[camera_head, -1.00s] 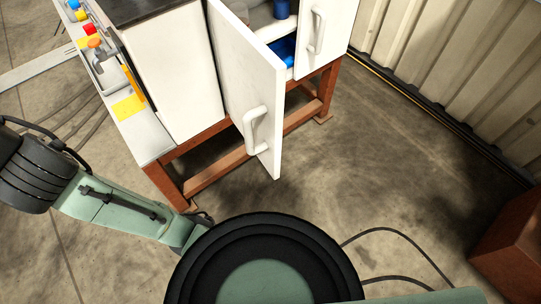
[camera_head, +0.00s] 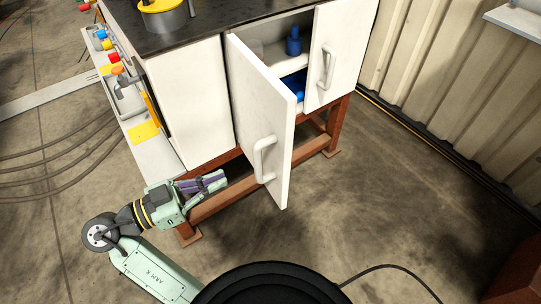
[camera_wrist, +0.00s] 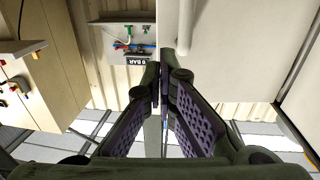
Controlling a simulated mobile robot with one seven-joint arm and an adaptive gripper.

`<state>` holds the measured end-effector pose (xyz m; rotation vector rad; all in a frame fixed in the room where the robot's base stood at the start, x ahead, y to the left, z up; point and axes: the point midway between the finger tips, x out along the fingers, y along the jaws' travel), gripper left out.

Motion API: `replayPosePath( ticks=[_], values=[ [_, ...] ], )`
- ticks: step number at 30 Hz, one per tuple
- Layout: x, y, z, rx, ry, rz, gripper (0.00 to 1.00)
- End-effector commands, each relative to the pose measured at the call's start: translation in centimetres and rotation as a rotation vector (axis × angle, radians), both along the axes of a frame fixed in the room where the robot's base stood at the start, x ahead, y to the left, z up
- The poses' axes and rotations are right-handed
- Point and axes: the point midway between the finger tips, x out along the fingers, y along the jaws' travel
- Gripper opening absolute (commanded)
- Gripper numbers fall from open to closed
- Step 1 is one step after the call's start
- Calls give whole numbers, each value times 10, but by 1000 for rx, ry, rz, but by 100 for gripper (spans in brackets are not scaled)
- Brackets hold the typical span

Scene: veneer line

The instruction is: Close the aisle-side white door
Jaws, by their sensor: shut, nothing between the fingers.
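The white door (camera_head: 258,112) with a bar handle (camera_head: 263,158) stands open, swung out from the cabinet front. Its hinge edge is at the left of the opening, and its handle face is toward my gripper. My gripper (camera_head: 222,178) is low in front of the cabinet, left of the door's handle face, with a gap between them in the head view. In the wrist view the fingers (camera_wrist: 160,75) are shut and empty, just left of a white panel (camera_wrist: 228,55) that seems to be this door. Contact cannot be told there.
A second white door (camera_head: 342,48) right of the opening looks shut. Blue containers (camera_head: 294,42) stand inside. The cabinet rests on a brown frame (camera_head: 235,190). A side shelf (camera_head: 158,150) with coloured fittings is at the left, a corrugated wall (camera_head: 440,70) at the right.

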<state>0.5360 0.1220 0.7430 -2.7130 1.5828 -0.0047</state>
Motion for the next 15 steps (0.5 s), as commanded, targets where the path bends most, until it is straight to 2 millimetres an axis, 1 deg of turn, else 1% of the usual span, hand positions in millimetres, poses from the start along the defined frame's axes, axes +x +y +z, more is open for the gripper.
replayPosePath(
  ticks=[15],
  values=[
    [11, -19, 2, -1, 2, 0, 0]
  ],
)
